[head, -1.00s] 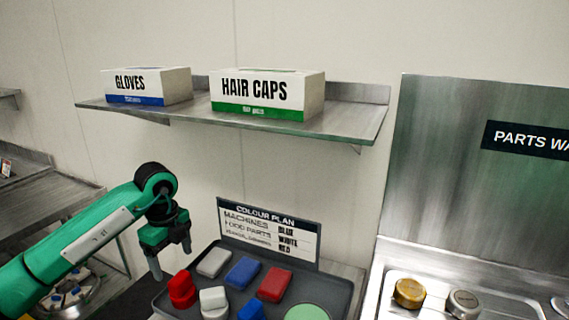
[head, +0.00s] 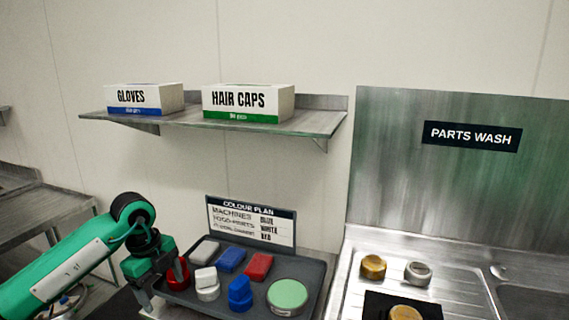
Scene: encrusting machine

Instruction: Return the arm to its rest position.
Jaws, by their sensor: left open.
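My left arm, green with a black wrist, comes in from the lower left. My left gripper (head: 160,290) points down, open, over the left edge of the grey tray (head: 318,288). It is close beside a red piece (head: 178,280) and partly covers it; I cannot tell whether they touch. I see nothing between its fingers. My right gripper is not in view.
The tray also holds grey-white, blue and red pieces and a round green-topped item (head: 287,297). A colour plan sign (head: 250,222) stands behind it. A shelf (head: 300,122) with two boxes hangs above. A sink unit (head: 450,290) is at right.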

